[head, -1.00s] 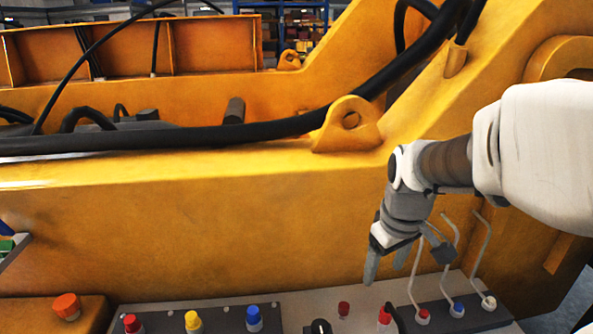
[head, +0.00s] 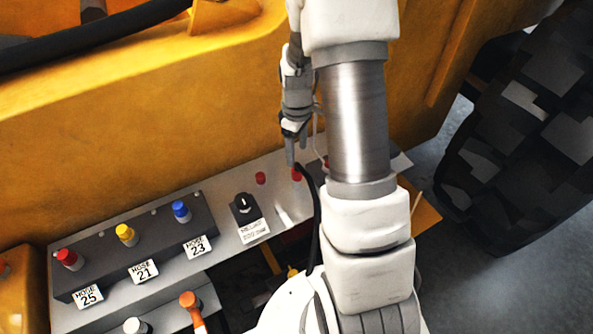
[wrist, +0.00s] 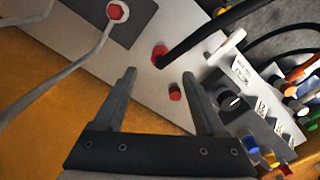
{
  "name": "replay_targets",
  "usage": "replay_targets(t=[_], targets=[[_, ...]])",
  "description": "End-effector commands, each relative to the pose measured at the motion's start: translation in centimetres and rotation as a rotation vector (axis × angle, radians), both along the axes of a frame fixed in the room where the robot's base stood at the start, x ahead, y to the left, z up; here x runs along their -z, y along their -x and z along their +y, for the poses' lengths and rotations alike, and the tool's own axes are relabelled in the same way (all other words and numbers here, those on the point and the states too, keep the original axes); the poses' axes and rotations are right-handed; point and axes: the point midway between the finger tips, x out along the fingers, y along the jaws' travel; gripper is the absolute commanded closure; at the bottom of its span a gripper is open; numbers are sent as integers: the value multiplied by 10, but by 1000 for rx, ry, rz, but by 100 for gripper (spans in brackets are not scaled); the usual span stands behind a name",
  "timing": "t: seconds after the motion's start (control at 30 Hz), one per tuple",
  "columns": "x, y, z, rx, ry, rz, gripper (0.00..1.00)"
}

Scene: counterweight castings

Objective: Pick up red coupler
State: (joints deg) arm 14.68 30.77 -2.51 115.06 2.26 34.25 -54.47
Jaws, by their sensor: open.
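A red coupler (head: 297,175) on a black hose rests at the grey panel (head: 225,200), just below my gripper (head: 290,150) in the head view. In the wrist view this red coupler (wrist: 160,54) lies beyond the fingertips, between their lines. My gripper (wrist: 160,73) is open with nothing between its fingers. A smaller red piece (wrist: 175,92) without a hose is closer to the right finger; it also shows in the head view (head: 260,178). Another red fitting (wrist: 118,11) with a pale hose sits at the top of the wrist view. My arm hides part of the panel.
A dark block with red (head: 68,258), yellow (head: 126,234) and blue (head: 181,211) caps stands left of a black knob (head: 243,204). The yellow machine body (head: 150,130) rises behind the panel. A large tyre (head: 520,130) is at right.

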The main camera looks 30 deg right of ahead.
Motion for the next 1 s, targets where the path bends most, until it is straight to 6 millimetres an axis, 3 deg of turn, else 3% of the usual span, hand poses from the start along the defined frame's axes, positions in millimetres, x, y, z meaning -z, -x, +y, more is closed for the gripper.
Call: replay_targets(t=[0.2, 0.53, 0.8, 1.0], targets=[[35, 1, 0, 1, 0, 3, 27], [55, 1, 0, 1, 0, 1, 27], [87, 3, 0, 1, -1, 2, 27], [100, 2, -1, 1, 0, 0, 27]])
